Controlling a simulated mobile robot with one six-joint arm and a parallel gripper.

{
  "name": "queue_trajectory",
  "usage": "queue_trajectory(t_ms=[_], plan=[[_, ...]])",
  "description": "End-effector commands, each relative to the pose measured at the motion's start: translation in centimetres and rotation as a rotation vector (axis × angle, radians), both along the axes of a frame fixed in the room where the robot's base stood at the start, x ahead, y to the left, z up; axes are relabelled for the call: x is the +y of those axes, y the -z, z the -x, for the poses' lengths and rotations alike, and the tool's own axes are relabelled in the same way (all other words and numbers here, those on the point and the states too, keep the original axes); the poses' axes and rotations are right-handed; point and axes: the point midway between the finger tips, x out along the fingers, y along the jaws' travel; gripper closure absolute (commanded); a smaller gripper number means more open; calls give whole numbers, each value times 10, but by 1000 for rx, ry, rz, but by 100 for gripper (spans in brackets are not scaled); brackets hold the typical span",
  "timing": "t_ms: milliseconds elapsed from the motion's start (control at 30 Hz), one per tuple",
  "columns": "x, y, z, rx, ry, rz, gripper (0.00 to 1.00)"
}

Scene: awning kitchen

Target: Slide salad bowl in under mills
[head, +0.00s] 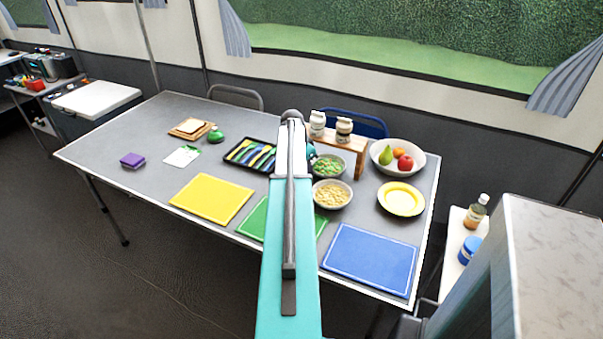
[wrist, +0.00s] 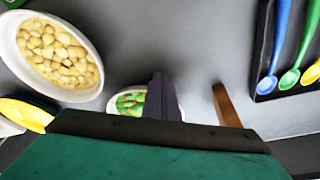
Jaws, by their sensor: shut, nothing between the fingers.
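The salad bowl (head: 328,167), pale with green and orange pieces, sits at the front opening of a small wooden stand (head: 359,164). I cannot tell how far under it the bowl reaches. Two mills, one on the left (head: 317,123) and one on the right (head: 343,129), stand on top of the stand. My gripper is shut and empty; its fingers (wrist: 163,84) overlap the salad bowl (wrist: 127,100) in the wrist view, so I cannot tell whether they touch. A wooden leg (wrist: 227,105) shows right of the fingers. My arm hides the stand's left side in the head view.
A bowl of pale chickpea-like food (head: 332,194) stands just in front of the salad bowl. A black tray of colourful spoons (head: 231,159) lies left of my arm. A fruit bowl (head: 418,166) and yellow plate (head: 401,212) stand right. Yellow, green and blue mats line the front.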

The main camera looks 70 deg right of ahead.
Motion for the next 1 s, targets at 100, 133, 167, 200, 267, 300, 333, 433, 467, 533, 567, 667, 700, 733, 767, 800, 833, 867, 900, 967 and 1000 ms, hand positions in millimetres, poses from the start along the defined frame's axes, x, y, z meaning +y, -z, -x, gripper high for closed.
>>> queue_trajectory(t_ms=[100, 133, 167, 200, 267, 300, 333, 433, 467, 533, 567, 667, 700, 733, 767, 800, 833, 867, 900, 967, 1000], plan=[[-7, 0, 3, 0, -2, 0, 100], [-7, 0, 3, 0, -3, 0, 100], [-7, 0, 3, 0, -4, 0, 100], [-7, 0, 3, 0, -5, 0, 100], [-6, 0, 2, 0, -5, 0, 100], [-6, 0, 2, 0, -5, 0, 100], [-6, 0, 2, 0, -5, 0, 100], [-6, 0, 2, 0, -5, 0, 100], [-6, 0, 2, 0, -5, 0, 100], [-5, 0, 1, 0, -5, 0, 100], [-5, 0, 1, 0, -5, 0, 100], [-1, 0, 0, 1, -6, 0, 100], [1, 0, -1, 1, -6, 0, 100], [3, 0, -2, 1, -7, -1, 100], [5, 0, -3, 1, -7, -1, 100], [9, 0, -5, 0, -8, 0, 100], [12, 0, -6, 0, -8, 0, 100], [15, 0, -7, 1, -9, 0, 100], [19, 0, -9, 1, -10, 0, 100], [26, 0, -12, 1, -10, 0, 100], [32, 0, -13, 1, -9, 0, 100]])
